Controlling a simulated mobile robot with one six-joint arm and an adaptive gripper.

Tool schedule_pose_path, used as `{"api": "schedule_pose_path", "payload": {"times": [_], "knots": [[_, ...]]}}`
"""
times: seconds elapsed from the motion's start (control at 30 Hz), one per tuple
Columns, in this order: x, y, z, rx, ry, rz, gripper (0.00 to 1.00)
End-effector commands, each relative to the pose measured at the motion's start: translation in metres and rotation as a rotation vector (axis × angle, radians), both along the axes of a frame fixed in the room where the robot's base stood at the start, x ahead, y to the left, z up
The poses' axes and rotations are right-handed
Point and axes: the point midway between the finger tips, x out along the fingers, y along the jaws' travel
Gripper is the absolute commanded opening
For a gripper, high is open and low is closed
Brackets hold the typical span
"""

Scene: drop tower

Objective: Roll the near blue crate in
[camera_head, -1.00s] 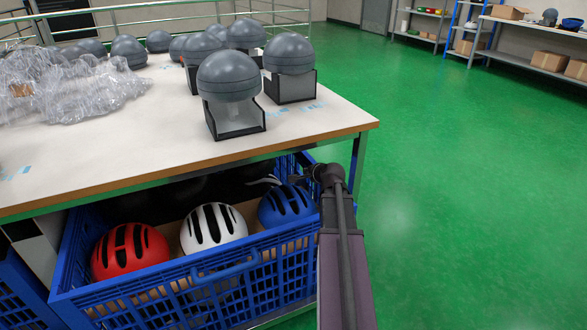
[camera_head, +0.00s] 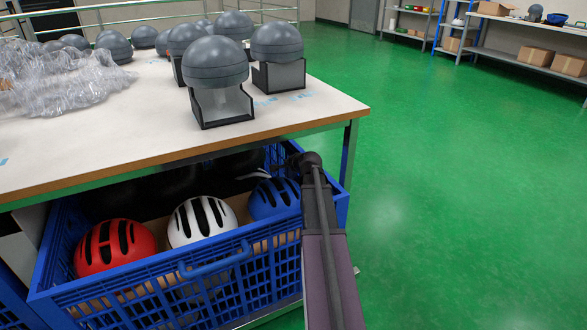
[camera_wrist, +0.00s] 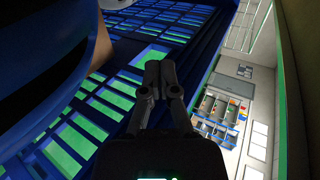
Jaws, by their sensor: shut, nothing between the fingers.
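The near blue crate (camera_head: 215,263) sticks out from under the white-topped table (camera_head: 240,146). It holds a red helmet (camera_head: 115,247), a white helmet (camera_head: 202,220) and a blue helmet (camera_head: 272,198), with dark helmets in shadow behind. My arm reaches across the crate's right end, with its far end at the table's underside. My gripper is not clear in the head view. In the wrist view my gripper (camera_wrist: 160,72) is shut and empty, close to the crate's slatted wall (camera_wrist: 105,100). I cannot tell whether it touches. The blue helmet (camera_wrist: 40,45) fills the upper left there.
Grey spheres on black stands (camera_head: 218,102) and clear plastic wrap (camera_head: 60,82) lie on the table. A table leg (camera_head: 349,155) stands right of the crate. Another blue crate (camera_head: 12,308) shows at the left. The green floor (camera_head: 450,180) on the right is clear.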

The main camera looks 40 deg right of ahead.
Motion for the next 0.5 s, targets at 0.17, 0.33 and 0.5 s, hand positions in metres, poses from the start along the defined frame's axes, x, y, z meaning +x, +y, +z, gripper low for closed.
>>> {"api": "schedule_pose_path", "payload": {"times": [0.17, 0.33, 0.5], "knots": [[0.026, -0.007, -0.006, 0.0, 0.0, 0.0, 0.0], [0.042, -0.01, -0.006, 0.0, -0.001, -0.001, 0.0], [0.049, -0.012, -0.006, -0.001, -0.001, -0.001, 0.0]]}}
